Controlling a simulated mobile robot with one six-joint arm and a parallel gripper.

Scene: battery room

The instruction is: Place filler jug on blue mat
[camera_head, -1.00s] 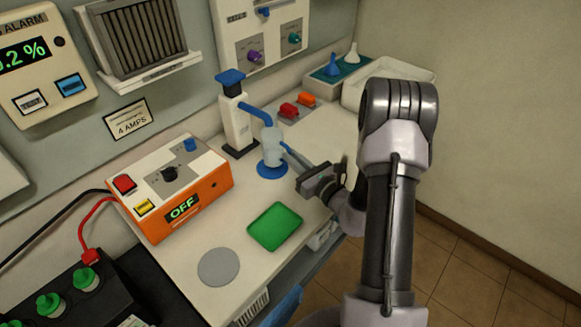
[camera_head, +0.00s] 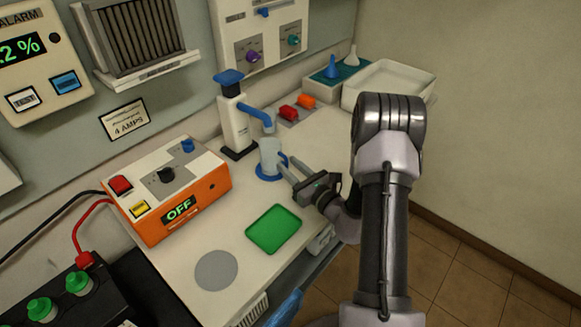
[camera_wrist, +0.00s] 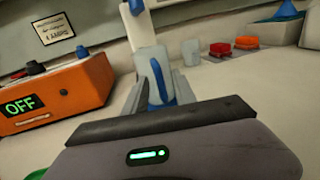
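The filler jug (camera_head: 268,155), pale and translucent, stands upright on the round blue mat (camera_head: 262,175), under the spout of the white dispenser. Only the mat's edge shows around its base. In the wrist view the jug (camera_wrist: 150,58) is straight ahead, its blue handle (camera_wrist: 157,82) facing me. My gripper (camera_head: 291,165) is open at the jug's right side, its two fingers spread apart. In the wrist view the fingers (camera_wrist: 157,92) lie on either side of the handle. I cannot tell whether either finger touches it.
The white dispenser (camera_head: 235,125) with its blue spout stands just behind the jug. The orange charger box (camera_head: 205,190) is to the left. A green tray (camera_head: 273,229) and a grey disc (camera_head: 216,270) lie in front. Red and orange pieces (camera_head: 298,107) lie behind.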

